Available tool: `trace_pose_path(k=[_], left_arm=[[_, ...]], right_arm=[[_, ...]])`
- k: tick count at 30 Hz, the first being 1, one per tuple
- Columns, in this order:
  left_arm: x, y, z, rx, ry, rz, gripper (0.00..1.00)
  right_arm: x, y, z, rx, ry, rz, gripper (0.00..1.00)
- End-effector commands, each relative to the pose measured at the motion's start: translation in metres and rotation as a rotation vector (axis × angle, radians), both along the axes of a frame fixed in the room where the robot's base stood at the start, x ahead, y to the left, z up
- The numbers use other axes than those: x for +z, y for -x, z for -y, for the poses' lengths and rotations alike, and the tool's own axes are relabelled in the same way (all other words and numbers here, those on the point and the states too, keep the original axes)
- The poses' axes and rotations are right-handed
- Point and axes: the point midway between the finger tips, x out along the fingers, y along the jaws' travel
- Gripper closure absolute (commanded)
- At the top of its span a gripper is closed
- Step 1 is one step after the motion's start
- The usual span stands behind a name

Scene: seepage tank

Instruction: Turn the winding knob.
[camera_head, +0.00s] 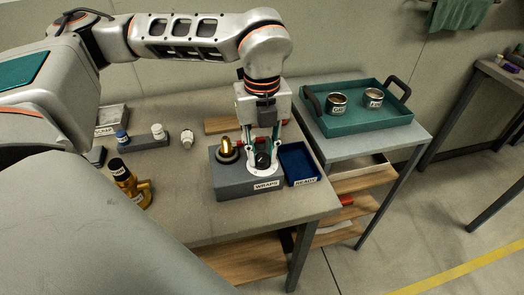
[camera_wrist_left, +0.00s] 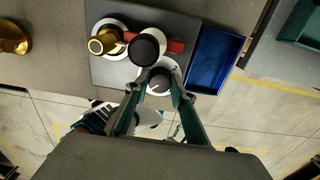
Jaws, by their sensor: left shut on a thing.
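A grey block labelled WRAPS (camera_head: 232,181) sits near the front edge of the table. On it stand a dark-based brass piece (camera_head: 227,151) and a black knob on a white dial ring (camera_head: 262,161). In the left wrist view the dial knob (camera_wrist_left: 159,83) lies between the fingertips, and a larger round black top (camera_wrist_left: 146,47) with a red bar stands just above it in the picture. My left gripper (camera_head: 263,150) points down over the block, its fingers closed around the dial knob. The fingers partly hide the knob. My right gripper is not in view.
A blue tray labelled READY (camera_head: 300,163) adjoins the block on the right. A green tray (camera_head: 368,122) with two cups stands on the side table. Bare tabletop lies in front of the block.

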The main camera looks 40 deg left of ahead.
Motion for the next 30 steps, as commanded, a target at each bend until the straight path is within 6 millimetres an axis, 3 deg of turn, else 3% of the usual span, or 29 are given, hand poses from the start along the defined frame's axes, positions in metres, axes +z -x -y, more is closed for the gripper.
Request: trace_pose_path(k=[11,30], left_arm=[[0.002,0.000,0.001,-0.202,0.001,-0.001,0.97],[0.001,-0.001,0.002,-0.806,0.000,-0.002,0.97]], right_arm=[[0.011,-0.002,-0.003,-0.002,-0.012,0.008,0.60],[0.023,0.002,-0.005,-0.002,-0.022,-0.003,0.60]])
